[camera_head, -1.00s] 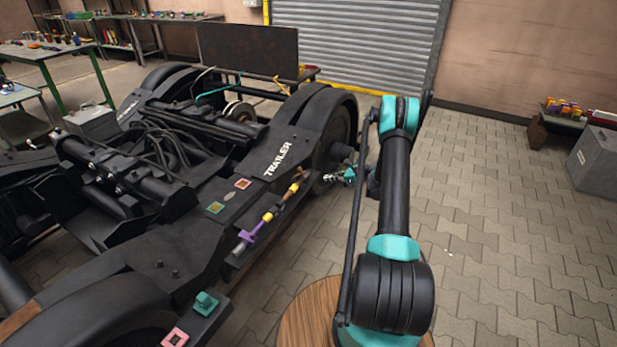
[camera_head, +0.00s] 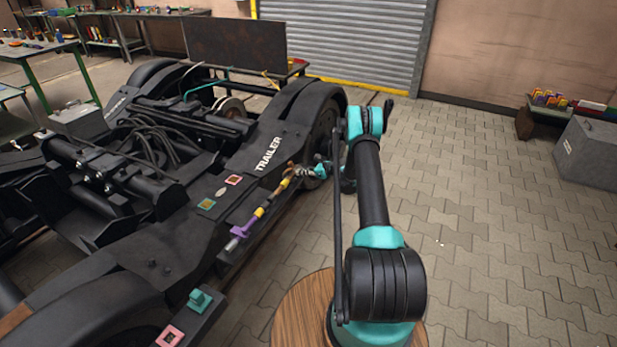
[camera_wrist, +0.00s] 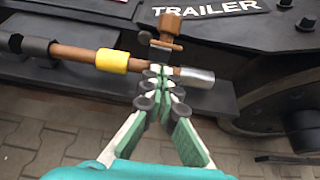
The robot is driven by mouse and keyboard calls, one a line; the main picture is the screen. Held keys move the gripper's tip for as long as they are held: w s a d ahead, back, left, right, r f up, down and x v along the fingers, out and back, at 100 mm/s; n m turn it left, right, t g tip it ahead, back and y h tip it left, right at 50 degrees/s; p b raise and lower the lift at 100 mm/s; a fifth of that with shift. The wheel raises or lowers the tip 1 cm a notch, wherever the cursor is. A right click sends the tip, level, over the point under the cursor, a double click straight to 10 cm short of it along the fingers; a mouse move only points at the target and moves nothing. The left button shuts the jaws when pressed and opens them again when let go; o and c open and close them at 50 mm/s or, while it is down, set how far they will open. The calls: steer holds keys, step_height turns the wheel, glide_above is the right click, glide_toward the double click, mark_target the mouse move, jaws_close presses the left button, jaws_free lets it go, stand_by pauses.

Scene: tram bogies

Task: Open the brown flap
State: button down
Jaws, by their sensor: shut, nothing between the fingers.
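The brown flap (camera_wrist: 168,30) shows in the wrist view as a small brown piece at the edge of the black bogie frame, just above a horizontal brown rod (camera_wrist: 70,53). The rod has a yellow band and a silver end. In the head view the flap (camera_head: 291,166) is tiny and partly hidden near my gripper (camera_head: 308,172). In the wrist view my gripper (camera_wrist: 158,72) is shut and empty. Its fingertips are at the rod, just below the flap in the picture. I cannot tell whether they touch the rod or the flap.
The black bogie (camera_head: 165,237) with the TRAILER label fills the left. A wheel (camera_wrist: 285,105) stands right of the gripper in the wrist view. A teal block (camera_head: 200,299) and pink-framed square (camera_head: 170,336) lie nearer on the frame. The paved floor at right is clear.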

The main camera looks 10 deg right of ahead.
mark_target(292, 163)
steer(key=shift+w+a+r, duration=0.35)
steer(key=shift+a+r, duration=0.15)
steer(key=shift+r, duration=0.15)
steer(key=shift+a+r+g+h, duration=0.1)
steer(key=shift+r+g+h, duration=0.15)
steer(key=shift+g+h, duration=0.25)
steer(key=shift+w+a+r+g+h, duration=0.15)
steer(key=shift+r+g+h, duration=0.25)
steer(key=shift+h, duration=0.4)
steer(key=shift+w+a+r, duration=0.3)
steer(key=shift+a+r, duration=0.15)
steer(key=shift+r, duration=0.15)
steer(key=shift+w+a+r+g+h, duration=0.3)
steer(key=shift+g+h, duration=0.2)
steer(key=shift+h, duration=0.2)
steer(key=shift+w+a+r, duration=0.2)
steer(key=shift+a+r, duration=0.1)
steer(key=shift+r, duration=0.05)
